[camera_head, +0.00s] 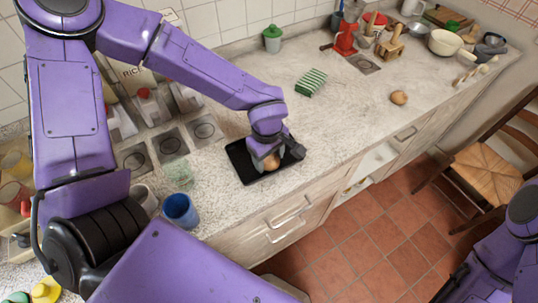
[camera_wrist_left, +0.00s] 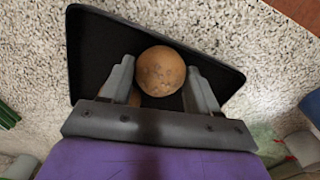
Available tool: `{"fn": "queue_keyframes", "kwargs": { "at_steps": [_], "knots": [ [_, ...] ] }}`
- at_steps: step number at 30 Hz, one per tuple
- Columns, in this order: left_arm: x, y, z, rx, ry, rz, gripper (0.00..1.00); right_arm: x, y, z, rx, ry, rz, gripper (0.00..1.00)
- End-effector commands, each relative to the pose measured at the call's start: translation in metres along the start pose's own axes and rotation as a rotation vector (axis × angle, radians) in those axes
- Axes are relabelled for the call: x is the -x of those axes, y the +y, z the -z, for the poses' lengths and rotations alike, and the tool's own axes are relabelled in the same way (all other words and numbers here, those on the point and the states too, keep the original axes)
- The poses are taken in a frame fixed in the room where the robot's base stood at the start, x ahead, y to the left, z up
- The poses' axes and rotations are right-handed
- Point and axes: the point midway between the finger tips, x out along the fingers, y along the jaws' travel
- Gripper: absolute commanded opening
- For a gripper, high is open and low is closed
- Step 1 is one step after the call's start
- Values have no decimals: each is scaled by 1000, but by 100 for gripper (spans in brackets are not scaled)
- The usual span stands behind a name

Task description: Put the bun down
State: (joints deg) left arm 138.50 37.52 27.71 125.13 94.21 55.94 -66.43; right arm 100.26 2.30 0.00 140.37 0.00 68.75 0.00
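A round brown bun (camera_wrist_left: 160,70) sits between the two grey fingers of my left gripper (camera_wrist_left: 161,72) in the left wrist view, and both fingers appear to touch its sides. Behind the left finger a bit of another brown thing (camera_wrist_left: 133,97) shows, mostly hidden. The black tray (camera_wrist_left: 90,50) lies beyond the fingers. In the head view my left gripper (camera_head: 284,156) is low over the tray (camera_head: 245,170), with a brown bun (camera_head: 272,162) showing beneath the wrist. The gap between bun and tray cannot be judged. My right arm shows at the lower right; its gripper is not clearly visible.
Another brown bun-like item (camera_head: 398,97) lies on the counter to the right. A green striped block (camera_head: 311,82) stands behind the tray. A blue cup (camera_head: 180,210) and a glass (camera_head: 177,174) stand left of it. The counter right of the tray is clear up to its front edge.

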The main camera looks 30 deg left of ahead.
Motion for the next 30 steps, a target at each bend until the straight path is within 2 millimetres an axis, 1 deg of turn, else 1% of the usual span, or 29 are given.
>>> {"fn": "queue_keyframes", "kwargs": {
  "at_steps": [1, 2, 10, 13, 14, 16, 21, 24, 27, 30],
  "knots": [
    [0, 0, 0, 0, 0, 0, 78, 0, 0, 0, 0, 0, 0, 43],
    [0, 0, 0, 0, 0, 0, 84, 0, 0, 0, 0, 0, 0, 43],
    [1, 0, 0, 0, 0, 0, 84, 0, 0, 0, 0, 0, 0, 43],
    [10, 1, 0, 1, 0, -2, 84, 1, 0, 0, 0, 0, 0, 43],
    [15, 1, 0, 2, 0, -4, 84, 1, 0, 0, 0, 0, 0, 43],
    [30, 1, 0, 1, 0, -6, 84, 2, 0, 1, 0, 0, 0, 43],
    [76, 1, 0, 2, 0, -6, 84, 3, 0, 1, 0, 0, 0, 43],
    [98, 1, 0, 0, -1, -6, 84, 3, 0, 1, 0, 0, 0, 43],
    [113, 1, 0, 0, 0, -2, 84, 3, 0, 1, 0, 0, 0, 43],
    [122, 0, 0, 0, 0, -1, 84, 3, 0, 1, 0, 0, 0, 43]
  ]
}}
